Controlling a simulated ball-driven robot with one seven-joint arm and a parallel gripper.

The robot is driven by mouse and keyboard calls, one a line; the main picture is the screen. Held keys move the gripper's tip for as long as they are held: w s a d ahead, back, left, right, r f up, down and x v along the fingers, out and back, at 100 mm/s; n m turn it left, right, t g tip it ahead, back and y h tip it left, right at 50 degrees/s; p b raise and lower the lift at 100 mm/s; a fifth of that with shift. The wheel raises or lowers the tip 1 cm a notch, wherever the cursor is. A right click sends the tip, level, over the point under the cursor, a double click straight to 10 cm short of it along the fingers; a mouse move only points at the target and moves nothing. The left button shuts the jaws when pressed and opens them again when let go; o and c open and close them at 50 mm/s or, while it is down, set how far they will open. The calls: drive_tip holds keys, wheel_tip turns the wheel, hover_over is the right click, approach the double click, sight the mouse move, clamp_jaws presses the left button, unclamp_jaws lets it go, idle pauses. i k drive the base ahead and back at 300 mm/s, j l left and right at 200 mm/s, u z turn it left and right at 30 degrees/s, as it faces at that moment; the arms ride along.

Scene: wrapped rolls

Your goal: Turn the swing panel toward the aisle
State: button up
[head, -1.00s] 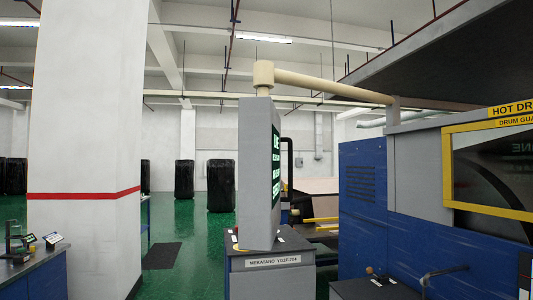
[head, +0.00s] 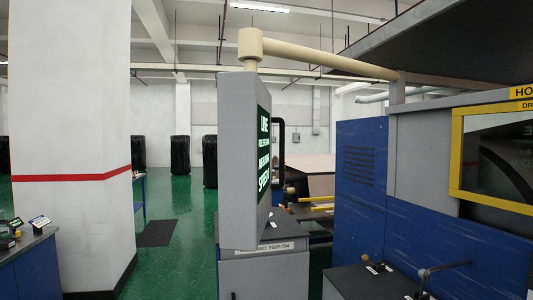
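The swing panel (head: 239,160) is a tall grey box hanging from a cream arm (head: 325,58) by a round joint at its top. I see it nearly edge-on. Its dark screen with glowing green-white text (head: 264,160) faces right, toward the blue machine. The panel hangs in front of a grey cabinet (head: 262,275) with a label strip. My gripper is not in view.
A blue and grey machine (head: 360,180) with a yellow-framed window (head: 500,160) fills the right. A white pillar with a red stripe (head: 70,130) stands at left, beside a blue bench (head: 30,265). Black wrapped rolls (head: 180,155) stand behind. Green floor (head: 175,270) is open between pillar and panel.

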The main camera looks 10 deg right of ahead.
sight(245, 119)
drive_tip(key=i+j, duration=0.55)
drive_tip(key=i, duration=0.15)
drive_tip(key=i+j+z, duration=0.15)
drive_tip(key=i+j, duration=0.4)
drive_tip(key=i, duration=0.1)
